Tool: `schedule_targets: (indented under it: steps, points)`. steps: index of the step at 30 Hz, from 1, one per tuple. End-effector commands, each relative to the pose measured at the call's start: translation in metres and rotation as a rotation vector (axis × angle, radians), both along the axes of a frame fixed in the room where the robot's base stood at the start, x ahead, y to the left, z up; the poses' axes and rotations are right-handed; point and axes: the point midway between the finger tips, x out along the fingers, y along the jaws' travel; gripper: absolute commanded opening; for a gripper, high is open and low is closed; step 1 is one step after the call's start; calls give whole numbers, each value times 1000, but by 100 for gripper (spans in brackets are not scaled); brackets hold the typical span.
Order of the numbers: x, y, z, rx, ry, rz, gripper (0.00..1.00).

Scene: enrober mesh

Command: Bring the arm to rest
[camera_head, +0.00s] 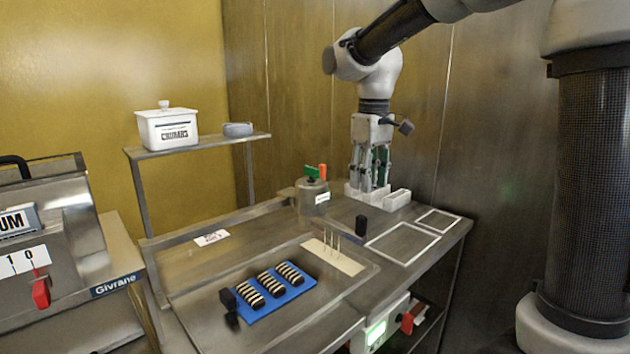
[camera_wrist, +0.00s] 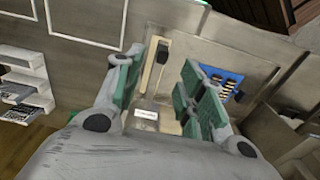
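My gripper (camera_head: 371,178) hangs pointing down at the end of the bent arm, over the back of the steel table (camera_head: 283,222). In the head view its fingers are low, in front of or just above a white block holder (camera_head: 367,194); I cannot tell if they touch it. In the wrist view the two green-padded fingers (camera_wrist: 161,62) stand apart with nothing held between them. Past the fingers, the table shows a black block (camera_wrist: 163,49) and a cream strip (camera_wrist: 152,68).
A blue mat (camera_head: 253,314) holds striped bars. A metal pot (camera_head: 311,201) with green and red items stands left of the gripper. A white open box (camera_head: 397,199) is at its right. White outlined frames (camera_head: 402,243) are empty. A shelf (camera_head: 196,145) bears a white lidded jar (camera_head: 168,128).

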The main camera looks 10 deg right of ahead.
Motion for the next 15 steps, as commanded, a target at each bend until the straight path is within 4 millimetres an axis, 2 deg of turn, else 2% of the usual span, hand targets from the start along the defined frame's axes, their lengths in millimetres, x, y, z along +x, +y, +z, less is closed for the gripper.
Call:
schedule_targets:
  steps: [2, 4, 8, 15]
  points:
    - [-3, -1, -12, 2, -2, -45, 39]
    - [-19, -7, -26, -1, 7, -86, 39]
    - [-64, -36, -30, 17, -34, -194, 39]
    - [-153, -93, -33, 64, -154, -390, 39]
